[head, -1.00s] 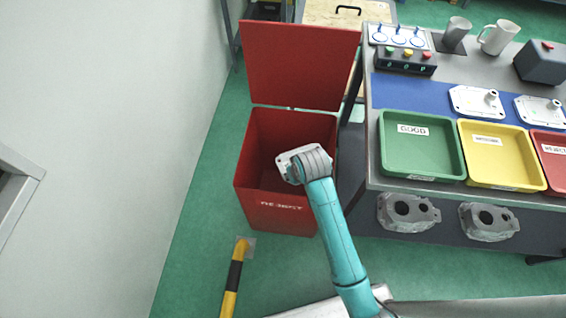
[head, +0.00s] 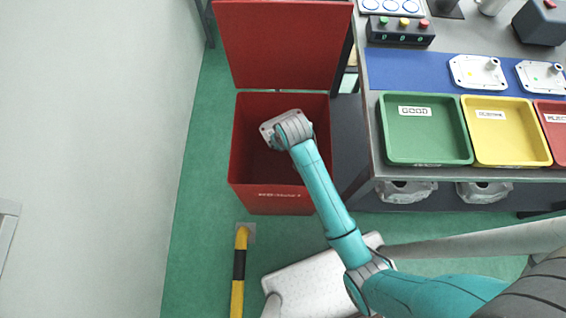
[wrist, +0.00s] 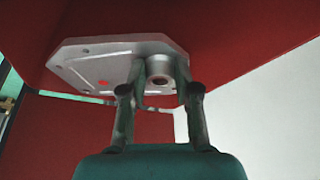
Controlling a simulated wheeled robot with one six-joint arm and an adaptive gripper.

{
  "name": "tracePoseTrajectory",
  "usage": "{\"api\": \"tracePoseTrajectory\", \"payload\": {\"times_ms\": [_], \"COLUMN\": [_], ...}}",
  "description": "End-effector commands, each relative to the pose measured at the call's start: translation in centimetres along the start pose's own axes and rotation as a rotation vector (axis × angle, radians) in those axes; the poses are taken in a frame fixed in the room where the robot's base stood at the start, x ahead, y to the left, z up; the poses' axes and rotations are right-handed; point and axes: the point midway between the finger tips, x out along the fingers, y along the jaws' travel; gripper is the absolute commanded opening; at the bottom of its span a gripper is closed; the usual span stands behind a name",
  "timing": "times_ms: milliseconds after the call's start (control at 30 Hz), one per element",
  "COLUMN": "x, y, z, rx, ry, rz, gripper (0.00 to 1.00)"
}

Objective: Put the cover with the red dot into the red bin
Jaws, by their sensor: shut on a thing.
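The cover with the red dot (wrist: 85,68) is a grey cast plate with a round boss, held between the fingers of my gripper (wrist: 160,92) in the wrist view. My gripper is shut on its boss. In the head view the cover (head: 268,131) shows as a pale plate beside the end of my arm, over the open mouth of the red bin (head: 240,165). The gripper's fingers are hidden there by the wrist. The bin's red lid (head: 285,45) stands open at the back. How deep the cover sits relative to the rim is hard to tell.
A workbench at right holds a green tray (head: 425,150), a yellow tray (head: 508,150) and a red tray (head: 556,130). Two other covers (head: 478,72) (head: 541,77) lie on the blue mat (head: 410,70). A yellow-black post (head: 239,265) stands in front of the bin.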

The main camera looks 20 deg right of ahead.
Motion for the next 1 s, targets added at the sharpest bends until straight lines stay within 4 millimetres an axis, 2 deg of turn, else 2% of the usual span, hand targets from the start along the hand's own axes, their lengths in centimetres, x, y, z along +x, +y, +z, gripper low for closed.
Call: {"api": "tracePoseTrajectory", "payload": {"times_ms": [200,500,533,633,1000], "x": [1.13,1.28,1.27,1.28,1.04], "y": [0.0,0.01,0.01,0.01,0.0], "z": [0.4,0.45,0.45,0.46,0.54], "rx": [0.0,0.0,0.0,0.0,0.0], "ry": [0.002,0.003,0.003,0.002,0.0], "rz": [0.0,0.0,0.0,0.0,0.0], "gripper": [0.0,0.0,0.33,0.58,0.6]}}
